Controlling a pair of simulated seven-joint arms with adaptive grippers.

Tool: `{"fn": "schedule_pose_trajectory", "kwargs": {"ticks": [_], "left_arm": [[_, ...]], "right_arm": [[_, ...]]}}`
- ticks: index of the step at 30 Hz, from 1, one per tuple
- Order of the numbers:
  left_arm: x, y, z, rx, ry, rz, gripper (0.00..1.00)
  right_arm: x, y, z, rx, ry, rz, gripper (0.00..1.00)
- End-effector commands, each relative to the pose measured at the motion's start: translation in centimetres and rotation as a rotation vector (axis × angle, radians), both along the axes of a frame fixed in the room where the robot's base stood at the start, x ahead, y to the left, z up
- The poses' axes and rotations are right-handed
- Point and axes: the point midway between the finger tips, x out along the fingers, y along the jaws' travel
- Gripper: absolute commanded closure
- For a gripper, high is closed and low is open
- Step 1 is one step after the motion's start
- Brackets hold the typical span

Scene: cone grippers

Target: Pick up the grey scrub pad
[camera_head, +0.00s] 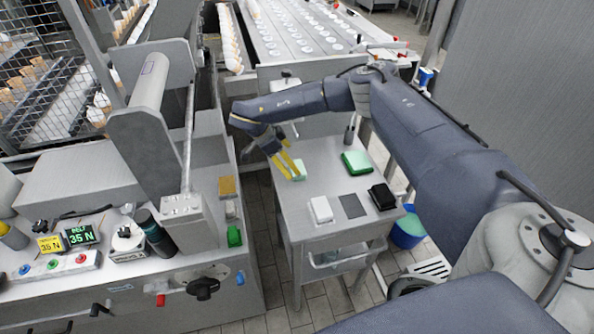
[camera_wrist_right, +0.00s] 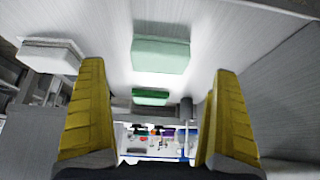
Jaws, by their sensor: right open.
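The grey scrub pad (camera_head: 352,206) appears to be the flat, dark grey square lying on the small metal cart (camera_head: 287,221), between a white block (camera_head: 321,209) and a black block (camera_head: 381,196). My right gripper (camera_head: 294,173) is open and empty, with yellow fingers, above the far left part of the cart top near a pale green pad (camera_head: 299,167). The grey pad lies apart from it, nearer the cart's front. In the right wrist view the pale green pad (camera_wrist_right: 161,54) shows between and beyond the fingers. I cannot pick out the grey pad there. My left gripper is not in view.
A machine bench (camera_head: 210,285) stands left, across a narrow floor gap. A blue bucket (camera_head: 408,230) stands right of the cart.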

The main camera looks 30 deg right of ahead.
Motion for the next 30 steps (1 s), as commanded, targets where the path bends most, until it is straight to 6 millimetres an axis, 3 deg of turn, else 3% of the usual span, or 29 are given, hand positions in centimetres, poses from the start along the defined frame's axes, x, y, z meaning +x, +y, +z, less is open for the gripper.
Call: {"fn": "schedule_pose_trajectory", "kwargs": {"ticks": [18,28,30], "left_arm": [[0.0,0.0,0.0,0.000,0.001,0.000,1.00],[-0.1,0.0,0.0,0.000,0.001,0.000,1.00],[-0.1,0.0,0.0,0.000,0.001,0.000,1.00]], "right_arm": [[-0.8,-2.5,-4.5,0.000,0.000,-0.001,0.02],[-0.9,-2.7,-4.7,-0.001,0.000,0.000,0.02],[-0.9,-2.7,-4.7,-0.001,0.000,0.000,0.10]]}}
